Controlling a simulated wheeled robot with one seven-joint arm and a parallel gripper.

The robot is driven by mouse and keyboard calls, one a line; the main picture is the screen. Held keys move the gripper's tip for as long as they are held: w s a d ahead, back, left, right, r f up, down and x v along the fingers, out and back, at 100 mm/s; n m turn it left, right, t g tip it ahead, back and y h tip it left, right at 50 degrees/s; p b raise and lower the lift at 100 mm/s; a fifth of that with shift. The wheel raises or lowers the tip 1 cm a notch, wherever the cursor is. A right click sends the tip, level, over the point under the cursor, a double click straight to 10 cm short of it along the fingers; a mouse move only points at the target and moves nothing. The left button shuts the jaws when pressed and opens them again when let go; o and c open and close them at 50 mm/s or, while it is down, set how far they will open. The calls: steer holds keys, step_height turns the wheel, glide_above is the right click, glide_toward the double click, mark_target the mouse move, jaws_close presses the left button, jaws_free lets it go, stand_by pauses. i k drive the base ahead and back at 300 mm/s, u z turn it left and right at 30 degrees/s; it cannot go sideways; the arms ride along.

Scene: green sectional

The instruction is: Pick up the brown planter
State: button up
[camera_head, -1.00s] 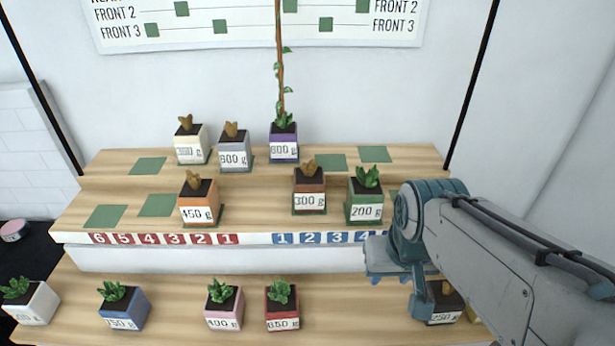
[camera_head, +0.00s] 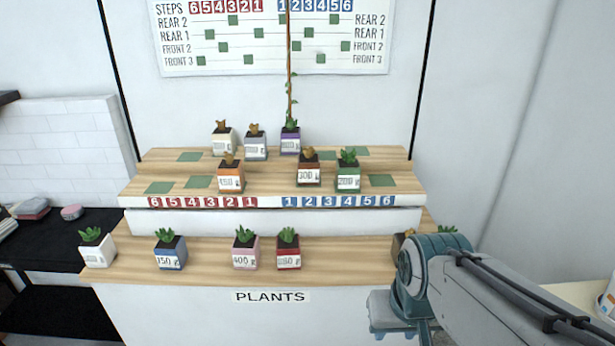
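A brown planter (camera_head: 309,177) labelled 300 g, holding a brown plant, stands upright on the middle step of the wooden plant stand (camera_head: 270,185). Another planter (camera_head: 398,246) at the right end of the lowest step is mostly hidden behind my arm, and its colour is hard to tell. My gripper (camera_head: 405,328) is at the lower right, in front of the stand and below its lowest step in the picture. It is apart from the 300 g planter. Its fingers are small and partly hidden, so their opening is unclear.
An orange planter (camera_head: 231,181) and a green planter (camera_head: 348,180) flank the 300 g one. White, grey and purple planters (camera_head: 290,145) stand behind. White, blue, pink and red planters (camera_head: 288,259) line the lowest step. Several green squares (camera_head: 381,180) are bare. A dark counter is left.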

mark_target(309, 163)
steer(key=u, duration=0.6)
steer(key=i, duration=1.4)
steer(key=z, duration=0.6)
